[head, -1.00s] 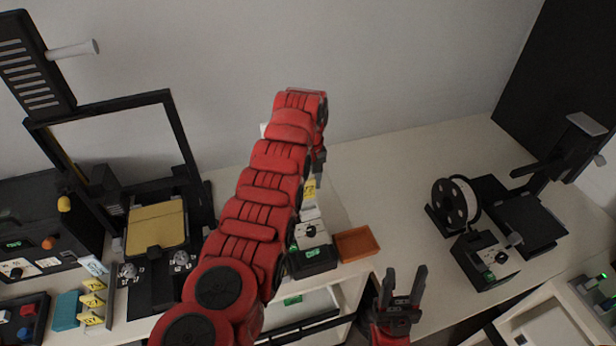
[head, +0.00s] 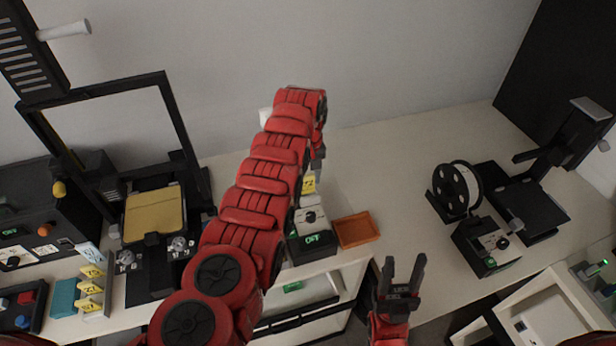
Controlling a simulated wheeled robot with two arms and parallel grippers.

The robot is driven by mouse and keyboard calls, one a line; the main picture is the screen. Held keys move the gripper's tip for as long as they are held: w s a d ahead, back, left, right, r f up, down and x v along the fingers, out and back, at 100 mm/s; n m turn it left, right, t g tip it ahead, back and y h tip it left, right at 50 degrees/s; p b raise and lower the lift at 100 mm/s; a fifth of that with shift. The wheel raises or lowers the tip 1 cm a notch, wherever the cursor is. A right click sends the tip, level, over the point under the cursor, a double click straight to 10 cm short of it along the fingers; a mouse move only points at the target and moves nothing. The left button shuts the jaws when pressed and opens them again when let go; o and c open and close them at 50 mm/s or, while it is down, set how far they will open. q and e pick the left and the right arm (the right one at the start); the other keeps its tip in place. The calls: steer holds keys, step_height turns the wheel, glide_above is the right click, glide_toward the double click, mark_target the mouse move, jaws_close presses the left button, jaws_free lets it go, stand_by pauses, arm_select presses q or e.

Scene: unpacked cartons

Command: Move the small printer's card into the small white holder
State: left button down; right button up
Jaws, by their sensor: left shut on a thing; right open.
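My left arm reaches across the middle of the head view, and its gripper (head: 317,164) points down over the table, largely hidden by its own wrist. It is shut on a small yellow card (head: 308,185) with dark print. The card is just above and behind a small control box (head: 312,242) with a white face, a black knob and a green display; I cannot tell whether they touch. A small white piece (head: 265,116) shows partly behind my arm; I cannot tell if it is the holder. My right gripper (head: 404,272) is open and empty, in front of the table edge.
An orange tray (head: 357,230) lies right of the control box. A small printer (head: 530,200) with a spool (head: 456,190) and control box (head: 487,246) stands at right. A larger framed printer (head: 155,215) and several yellow cards (head: 91,288) are at left. The table beyond the tray is clear.

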mark_target(308, 184)
arm_select(q)
steer(key=shift+f+b, duration=0.75)
steer(key=shift+f, duration=0.35)
steer(key=shift+f, duration=0.1)
steer(key=shift+c, duration=1.3)
jaws_free()
